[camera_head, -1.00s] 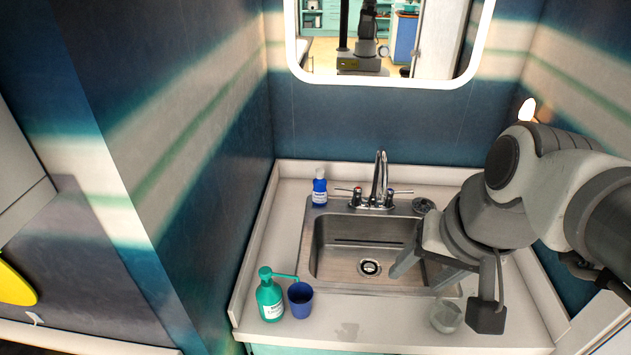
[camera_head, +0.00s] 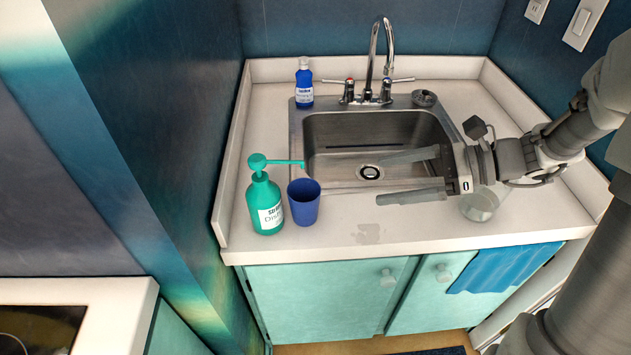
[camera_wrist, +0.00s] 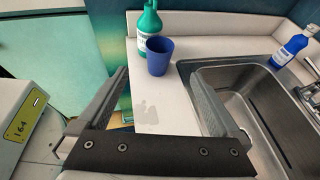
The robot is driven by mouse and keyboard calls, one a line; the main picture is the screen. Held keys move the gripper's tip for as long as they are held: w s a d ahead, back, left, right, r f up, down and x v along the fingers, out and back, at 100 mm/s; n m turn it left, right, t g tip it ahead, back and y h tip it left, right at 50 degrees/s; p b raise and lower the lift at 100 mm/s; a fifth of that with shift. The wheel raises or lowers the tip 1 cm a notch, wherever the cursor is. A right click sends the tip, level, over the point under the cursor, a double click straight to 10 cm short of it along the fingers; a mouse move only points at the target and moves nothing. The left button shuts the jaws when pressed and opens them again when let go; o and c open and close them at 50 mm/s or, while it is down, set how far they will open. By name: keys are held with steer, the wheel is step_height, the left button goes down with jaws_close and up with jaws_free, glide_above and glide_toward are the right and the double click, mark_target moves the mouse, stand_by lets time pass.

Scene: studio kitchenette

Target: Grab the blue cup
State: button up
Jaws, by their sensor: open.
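The blue cup (camera_head: 304,203) stands upright on the white counter, in front of the sink's left end. In the wrist view the blue cup (camera_wrist: 159,56) is ahead, beyond the fingertips and roughly between their lines. My gripper (camera_head: 380,178) is open and empty, its fingers pointing left toward the cup, with a clear gap between them and it. It reaches over the sink's front right part. In the wrist view my gripper (camera_wrist: 158,80) shows both fingers spread wide.
A green pump bottle (camera_head: 266,203) stands just left of the cup, its nozzle reaching toward the cup's rim. A blue bottle (camera_head: 304,84) stands behind the sink (camera_head: 340,135), near the faucet (camera_head: 375,65). A clear glass (camera_head: 481,204) is below my wrist. The front counter is mostly clear.

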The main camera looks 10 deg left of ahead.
steer(key=b, duration=0.3)
glide_toward(291, 194)
steer(key=shift+w+x, duration=0.2)
steer(key=shift+x, duration=0.8)
steer(key=b+x, duration=0.1)
steer(key=x, duration=0.1)
steer(key=b+x, duration=0.1)
steer(key=x, duration=0.1)
steer(key=shift+s+a+f, duration=0.2)
steer(key=shift+f, duration=0.2)
steer(key=shift+a+f+b, duration=0.1)
steer(key=shift+a+b, duration=0.2)
steer(key=shift+a, duration=0.1)
steer(key=c, duration=1.3)
